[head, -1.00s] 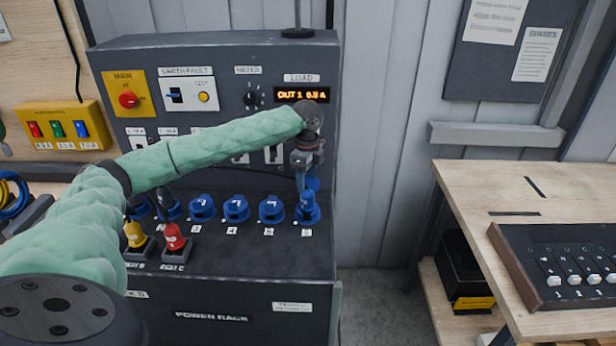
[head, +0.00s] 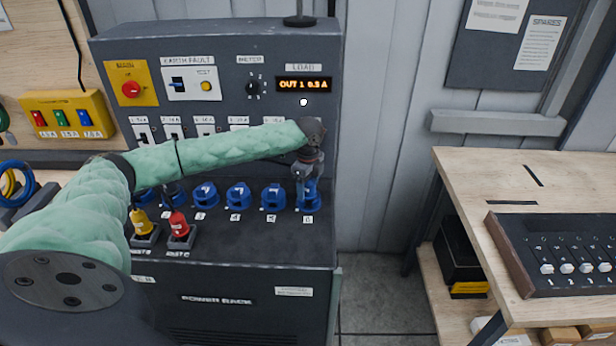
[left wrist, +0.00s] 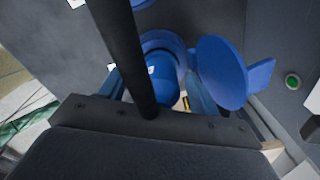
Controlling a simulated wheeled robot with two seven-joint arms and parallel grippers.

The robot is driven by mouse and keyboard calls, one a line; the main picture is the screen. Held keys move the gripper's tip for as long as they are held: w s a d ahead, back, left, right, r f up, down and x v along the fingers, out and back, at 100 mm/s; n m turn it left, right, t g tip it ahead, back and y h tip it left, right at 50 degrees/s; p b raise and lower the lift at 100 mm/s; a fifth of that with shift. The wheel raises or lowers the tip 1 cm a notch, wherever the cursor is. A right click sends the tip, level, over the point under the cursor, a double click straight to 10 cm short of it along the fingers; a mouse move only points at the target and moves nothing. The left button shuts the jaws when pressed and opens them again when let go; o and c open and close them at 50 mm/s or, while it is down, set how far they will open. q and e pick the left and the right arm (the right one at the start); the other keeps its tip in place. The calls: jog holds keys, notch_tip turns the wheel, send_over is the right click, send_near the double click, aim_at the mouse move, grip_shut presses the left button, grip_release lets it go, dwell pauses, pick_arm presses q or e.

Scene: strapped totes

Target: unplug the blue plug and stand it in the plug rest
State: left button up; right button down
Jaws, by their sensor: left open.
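The blue plug (left wrist: 163,72) sits in the blue socket numbered 6 (head: 309,204), the rightmost of the row on the power rack. My left gripper (head: 306,182) is open and points down over that socket. In the left wrist view its fingers (left wrist: 158,92) are on either side of the plug; I cannot tell whether they touch it. A round blue socket lid (left wrist: 222,72) stands open beside the plug. Two rests at the rack's front hold a yellow plug (head: 141,222) and a red plug (head: 179,224). I see no empty rest; my left arm covers the area to their left.
Other blue sockets with lids (head: 239,194) stand in a row left of the gripper. The rack's upright panel (head: 180,45) with switches rises behind. A dark cable or rod (left wrist: 122,45) crosses the wrist view. A wooden bench (head: 480,178) stands at right, past a gap.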

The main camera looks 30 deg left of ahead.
pick_arm(q)
jog(key=shift+f, duration=0.1)
jog(key=c, duration=1.1)
jog(key=shift+c, duration=0.2)
jog(key=shift+n+p, duration=1)
jog(key=shift+p, duration=0.3)
jog(key=shift+n+p, duration=2.1)
jog(key=shift+p, duration=0.65)
jog(key=shift+s+p, duration=0.1)
jog(key=shift+p, duration=0.25)
jog(key=shift+n, duration=0.4)
